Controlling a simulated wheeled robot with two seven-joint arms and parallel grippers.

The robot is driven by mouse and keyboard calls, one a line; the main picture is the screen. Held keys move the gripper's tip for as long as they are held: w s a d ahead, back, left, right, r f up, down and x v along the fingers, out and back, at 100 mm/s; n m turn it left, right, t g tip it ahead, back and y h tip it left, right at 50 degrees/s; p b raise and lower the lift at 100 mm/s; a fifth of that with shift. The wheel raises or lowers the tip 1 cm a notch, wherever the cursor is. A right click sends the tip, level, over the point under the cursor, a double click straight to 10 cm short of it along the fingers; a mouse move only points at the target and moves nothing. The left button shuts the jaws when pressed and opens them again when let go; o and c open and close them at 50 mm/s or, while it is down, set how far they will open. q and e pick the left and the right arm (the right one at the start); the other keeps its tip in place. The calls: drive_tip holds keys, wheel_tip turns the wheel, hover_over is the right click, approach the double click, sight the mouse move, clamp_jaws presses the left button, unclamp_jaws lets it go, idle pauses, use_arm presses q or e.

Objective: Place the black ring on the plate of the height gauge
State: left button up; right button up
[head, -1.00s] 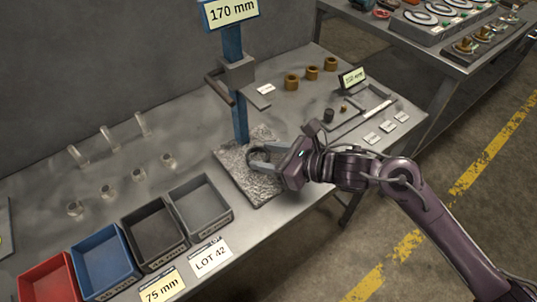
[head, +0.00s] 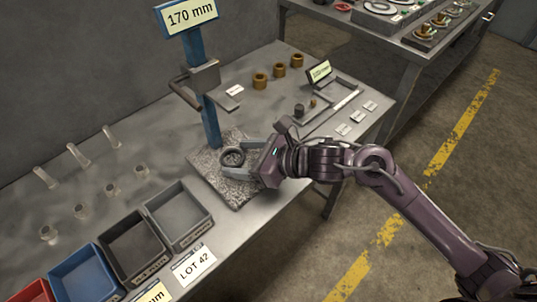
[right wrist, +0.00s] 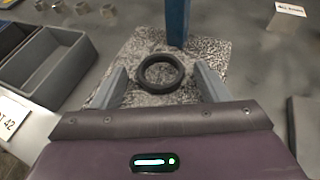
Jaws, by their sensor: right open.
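The black ring (head: 232,157) lies flat on the speckled stone plate (head: 238,193) of the height gauge, in front of its blue post (head: 211,122). In the right wrist view, the ring (right wrist: 160,73) shows whole on the plate (right wrist: 208,47), just in front of the post (right wrist: 178,22). My right gripper (head: 240,161) is open at the plate. Its two grey fingers stand on either side of the ring, with a gap on both sides in the right wrist view (right wrist: 161,72). My left gripper is out of view.
A grey bin (head: 180,226), a black bin (head: 137,252) and a blue bin (head: 88,275) stand left of the plate. Brass rings (head: 279,70) and a tray (head: 314,112) with small parts are at the right.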

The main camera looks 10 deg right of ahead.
drive_tip(key=b+v, duration=0.1)
drive_tip(key=v, duration=0.9)
drive_tip(key=shift+s+d, duration=0.15)
drive_tip(key=shift+d, duration=0.25)
drive_tip(key=shift+s+d+r, duration=0.25)
drive_tip(key=shift+r, duration=0.05)
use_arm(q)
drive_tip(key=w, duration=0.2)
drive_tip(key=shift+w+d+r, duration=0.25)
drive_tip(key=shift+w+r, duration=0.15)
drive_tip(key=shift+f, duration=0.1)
